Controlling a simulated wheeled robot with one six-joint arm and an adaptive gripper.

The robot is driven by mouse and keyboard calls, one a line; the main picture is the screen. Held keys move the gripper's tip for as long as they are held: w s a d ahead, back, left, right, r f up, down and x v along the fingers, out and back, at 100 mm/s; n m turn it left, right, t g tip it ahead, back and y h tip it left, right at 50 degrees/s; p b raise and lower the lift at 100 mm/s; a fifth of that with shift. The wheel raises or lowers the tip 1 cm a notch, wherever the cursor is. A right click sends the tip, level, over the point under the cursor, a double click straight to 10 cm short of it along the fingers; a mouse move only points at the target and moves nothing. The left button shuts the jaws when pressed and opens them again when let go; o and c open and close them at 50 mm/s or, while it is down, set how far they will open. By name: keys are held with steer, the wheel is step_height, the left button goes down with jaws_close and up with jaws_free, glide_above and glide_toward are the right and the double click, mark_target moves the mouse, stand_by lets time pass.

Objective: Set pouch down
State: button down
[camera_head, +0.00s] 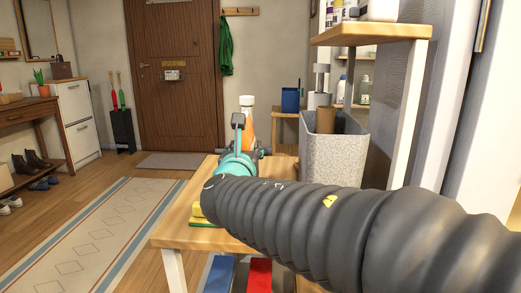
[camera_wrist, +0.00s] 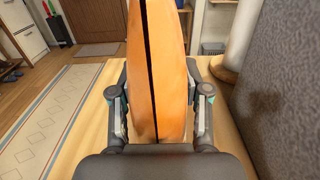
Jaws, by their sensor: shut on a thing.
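The orange pouch (camera_head: 248,127) has a white top in the head view and stands roughly upright above the wooden table (camera_head: 178,222). In the wrist view the pouch (camera_wrist: 170,70) fills the middle, with a dark stripe down it. My gripper (camera_wrist: 158,100) is shut on it, one finger on each side. In the head view my gripper (camera_head: 248,152) is partly hidden behind my arm. The pouch's lower end is hidden, so I cannot tell whether it touches the tabletop.
A grey bin (camera_head: 332,155) holding a brown roll stands right of the pouch. A yellow and green sponge (camera_head: 198,215) lies at the table's left edge. A wooden shelf (camera_head: 370,33) overhangs at right. Bare tabletop shows at the left and front.

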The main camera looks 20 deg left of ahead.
steer(key=c, duration=1)
jaws_free()
steer(key=shift+f, duration=0.15)
steer(key=o, duration=0.5)
steer(key=shift+c, duration=0.2)
